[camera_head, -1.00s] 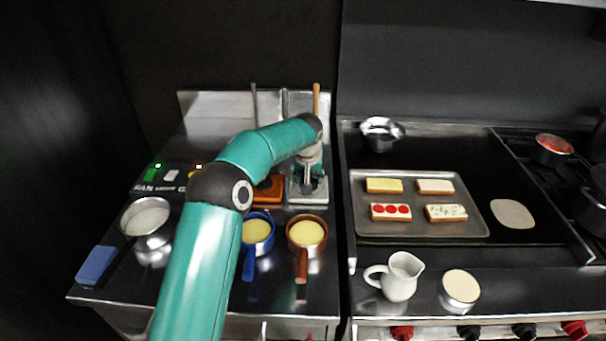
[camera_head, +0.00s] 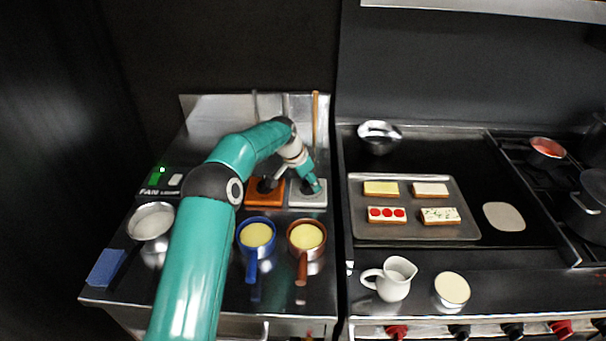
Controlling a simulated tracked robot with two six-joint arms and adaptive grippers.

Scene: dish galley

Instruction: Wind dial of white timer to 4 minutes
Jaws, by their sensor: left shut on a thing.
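The white timer (camera_head: 308,199) is a pale square block on the steel counter, right of an orange-brown one. My left gripper (camera_head: 311,184) reaches down from the upper left and slants onto the top of the white timer. Its teal fingers are shut on the timer's dial, which they cover. The dial's mark and its setting are hidden. My right gripper is not in view.
The orange-brown timer (camera_head: 262,197) stands close to the left. A blue pan (camera_head: 257,235) and a copper pan (camera_head: 306,237) with yellow contents stand in front. A tray (camera_head: 358,228) of topped slices lies right, past the counter gap.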

